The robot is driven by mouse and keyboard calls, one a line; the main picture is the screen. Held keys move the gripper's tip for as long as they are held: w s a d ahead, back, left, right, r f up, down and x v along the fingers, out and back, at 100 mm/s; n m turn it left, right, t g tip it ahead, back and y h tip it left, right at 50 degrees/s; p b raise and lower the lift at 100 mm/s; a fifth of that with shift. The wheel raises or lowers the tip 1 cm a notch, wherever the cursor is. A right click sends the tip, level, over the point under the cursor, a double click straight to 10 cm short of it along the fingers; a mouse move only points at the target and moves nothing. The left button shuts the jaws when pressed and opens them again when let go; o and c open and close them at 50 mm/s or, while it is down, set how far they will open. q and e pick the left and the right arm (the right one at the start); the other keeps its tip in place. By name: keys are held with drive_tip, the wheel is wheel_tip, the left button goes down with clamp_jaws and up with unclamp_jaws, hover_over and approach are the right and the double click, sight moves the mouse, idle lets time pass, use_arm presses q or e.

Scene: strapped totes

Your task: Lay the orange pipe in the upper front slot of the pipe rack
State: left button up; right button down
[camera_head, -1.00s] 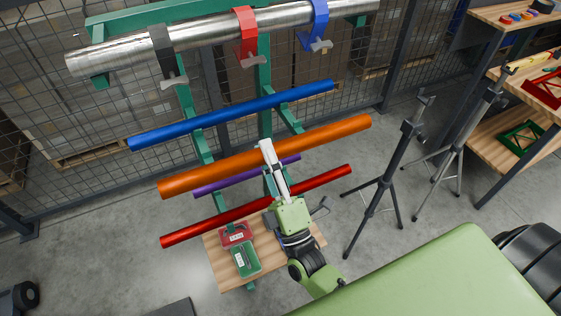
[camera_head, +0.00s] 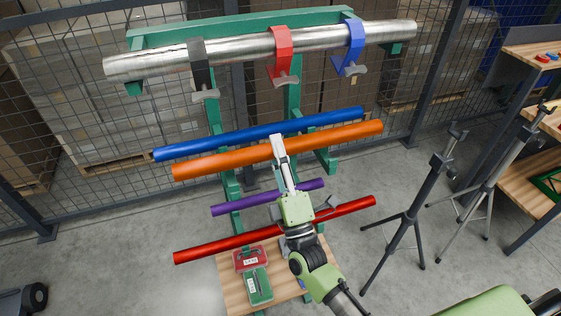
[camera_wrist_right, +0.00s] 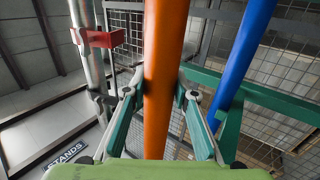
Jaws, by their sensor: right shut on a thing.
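The orange pipe (camera_head: 220,160) is long and lies nearly level in the head view, its right end a little higher in the picture. My right gripper (camera_head: 278,146) is shut around its middle. In the right wrist view the orange pipe (camera_wrist_right: 163,75) passes between the two fingers (camera_wrist_right: 158,100). The green pipe rack (camera_head: 216,112) stands behind, with a blue pipe (camera_head: 260,134) on its arms just beyond the orange one. I cannot tell whether the orange pipe touches a rack arm. My left gripper is not in view.
A purple pipe (camera_head: 265,198) and a red pipe (camera_head: 200,249) lie lower on the rack. A large silver pipe (camera_head: 240,48) with black, red and blue straps runs along the top. A small wooden shelf (camera_head: 236,290) holds red and green boxes. Tripod stands (camera_head: 410,215) are at right.

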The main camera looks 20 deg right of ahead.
drive_tip(key=shift+w+b, duration=0.45)
drive_tip(key=shift+w, duration=0.5)
wheel_tip(320, 180, down, 7)
drive_tip(key=b, duration=0.5)
drive_tip(key=shift+w, duration=0.15)
drive_tip(key=c, duration=1.6)
unclamp_jaws()
drive_tip(key=shift+f, duration=0.1)
